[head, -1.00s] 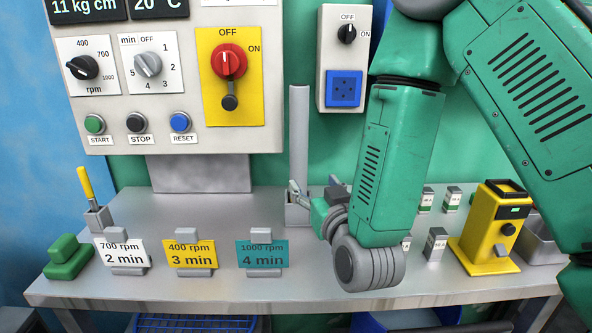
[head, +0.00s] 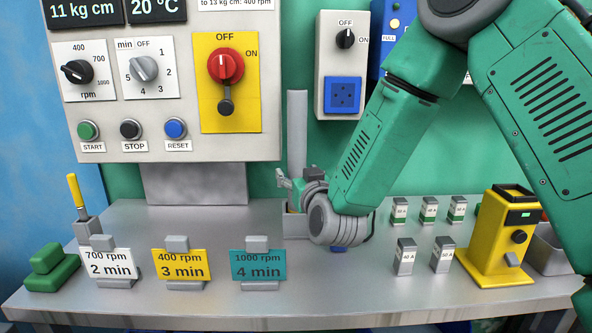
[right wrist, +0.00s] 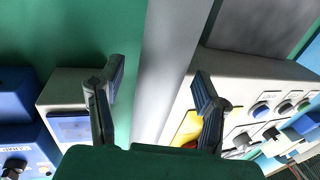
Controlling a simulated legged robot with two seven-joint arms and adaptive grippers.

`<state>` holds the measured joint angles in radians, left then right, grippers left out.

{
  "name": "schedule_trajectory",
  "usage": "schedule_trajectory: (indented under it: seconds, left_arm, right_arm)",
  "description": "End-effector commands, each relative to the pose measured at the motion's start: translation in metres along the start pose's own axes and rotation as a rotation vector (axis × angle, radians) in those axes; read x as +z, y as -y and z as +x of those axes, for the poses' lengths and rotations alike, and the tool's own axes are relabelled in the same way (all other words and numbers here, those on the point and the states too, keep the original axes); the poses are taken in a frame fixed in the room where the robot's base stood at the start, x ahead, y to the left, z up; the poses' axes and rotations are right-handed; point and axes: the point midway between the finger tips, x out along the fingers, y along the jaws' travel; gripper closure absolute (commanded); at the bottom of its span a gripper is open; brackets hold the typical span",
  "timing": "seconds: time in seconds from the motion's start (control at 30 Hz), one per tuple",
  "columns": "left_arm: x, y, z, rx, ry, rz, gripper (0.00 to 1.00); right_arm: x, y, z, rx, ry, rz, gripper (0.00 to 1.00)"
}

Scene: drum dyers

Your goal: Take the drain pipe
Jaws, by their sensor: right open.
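The drain pipe appears to be the upright grey pipe (head: 297,130) behind the table's middle, right of the control panel. Its lower end is hidden behind my gripper, near a grey holder (head: 295,228). My right gripper (head: 287,182) is at the pipe's lower part, its wrist coming from the right. In the right wrist view the open fingers (right wrist: 157,85) lie either side of the grey pipe (right wrist: 172,50), with gaps showing. I cannot tell whether either finger touches it. My left gripper is not in view.
The control panel (head: 180,125) hangs left of the pipe, a socket box (head: 342,70) right of it. Three signs, including a teal one (head: 258,266), stand along the front. Small grey blocks (head: 404,257) and a yellow device (head: 495,240) stand at right.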

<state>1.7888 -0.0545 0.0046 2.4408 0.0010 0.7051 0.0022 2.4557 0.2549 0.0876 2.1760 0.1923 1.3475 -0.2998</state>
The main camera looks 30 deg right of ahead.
Motion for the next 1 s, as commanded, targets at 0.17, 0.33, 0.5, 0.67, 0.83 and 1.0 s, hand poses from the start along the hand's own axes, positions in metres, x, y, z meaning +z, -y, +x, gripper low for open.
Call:
schedule_trajectory:
  seconds: [0.17, 0.33, 0.5, 0.67, 0.83, 1.0]
  left_arm:
    - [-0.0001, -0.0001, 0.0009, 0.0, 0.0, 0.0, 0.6]
    - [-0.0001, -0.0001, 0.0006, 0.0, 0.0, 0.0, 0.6]
    - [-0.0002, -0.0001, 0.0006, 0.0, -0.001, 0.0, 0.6]
    - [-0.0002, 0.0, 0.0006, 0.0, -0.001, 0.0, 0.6]
    - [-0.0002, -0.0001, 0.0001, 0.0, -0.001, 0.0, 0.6]
    - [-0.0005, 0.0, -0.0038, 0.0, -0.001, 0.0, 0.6]
  right_arm:
    - [-0.0009, 0.0001, 0.0096, -0.001, -0.001, 0.0, 0.41]
    - [-0.0013, 0.0009, 0.0093, -0.001, -0.001, -0.001, 0.41]
    - [-0.0012, 0.0011, 0.0092, -0.001, -0.001, -0.001, 1.0]
    - [-0.0013, 0.0005, 0.0093, -0.001, -0.001, 0.0, 1.0]
    - [-0.0015, 0.0001, 0.0096, 0.0, -0.001, 0.0, 1.0]
    - [-0.0054, 0.0005, 0.0129, -0.001, -0.001, 0.0, 1.0]
